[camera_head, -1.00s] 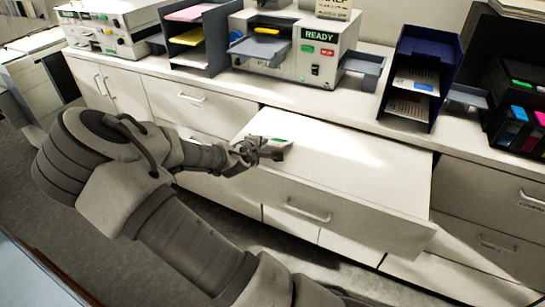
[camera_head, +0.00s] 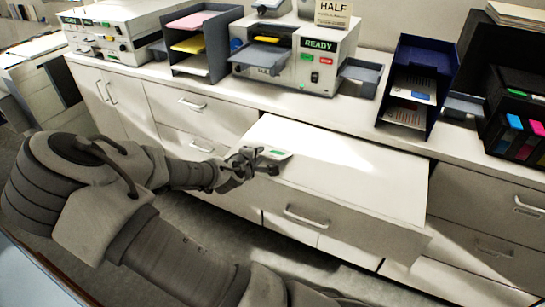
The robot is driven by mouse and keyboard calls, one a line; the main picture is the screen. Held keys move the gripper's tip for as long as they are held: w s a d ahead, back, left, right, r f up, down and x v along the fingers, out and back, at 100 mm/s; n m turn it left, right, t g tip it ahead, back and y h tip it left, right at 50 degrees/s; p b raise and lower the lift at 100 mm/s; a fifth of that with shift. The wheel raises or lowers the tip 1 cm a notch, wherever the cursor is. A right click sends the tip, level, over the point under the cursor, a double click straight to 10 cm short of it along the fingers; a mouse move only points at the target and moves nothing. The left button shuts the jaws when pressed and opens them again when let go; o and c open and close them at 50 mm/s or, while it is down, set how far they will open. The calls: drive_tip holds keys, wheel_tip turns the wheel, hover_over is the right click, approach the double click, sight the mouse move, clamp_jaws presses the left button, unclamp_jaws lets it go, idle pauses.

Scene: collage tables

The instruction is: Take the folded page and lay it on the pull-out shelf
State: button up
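The pull-out shelf (camera_head: 350,178) is a white board drawn out from the counter front, with a handle on its face. The folded page (camera_head: 274,153) is a small white sheet with a green mark, lying at the shelf's left end. My gripper (camera_head: 270,163) is at the shelf's left edge, right by the page. The fingers partly cover the page's near side. I cannot tell whether the fingers hold the page or have a gap between them.
A machine marked READY (camera_head: 318,62) stands on the counter behind the shelf. A paper rack (camera_head: 201,45) with coloured sheets is to its left, and a dark blue rack (camera_head: 418,75) to its right. Most of the shelf top is bare.

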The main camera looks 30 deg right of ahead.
drive_tip(key=p+v, duration=0.2)
drive_tip(key=v, duration=0.1)
drive_tip(key=shift+s+a+r, duration=0.2)
drive_tip(key=shift+s, duration=0.05)
wheel_tip(320, 180, up, 7)
drive_tip(key=s+a+p, duration=0.1)
drive_tip(key=s+p, duration=0.1)
drive_tip(key=p, duration=0.4)
drive_tip(key=shift+a+r+p, duration=0.25)
drive_tip(key=shift+a+p, duration=0.1)
drive_tip(key=shift+a, duration=0.05)
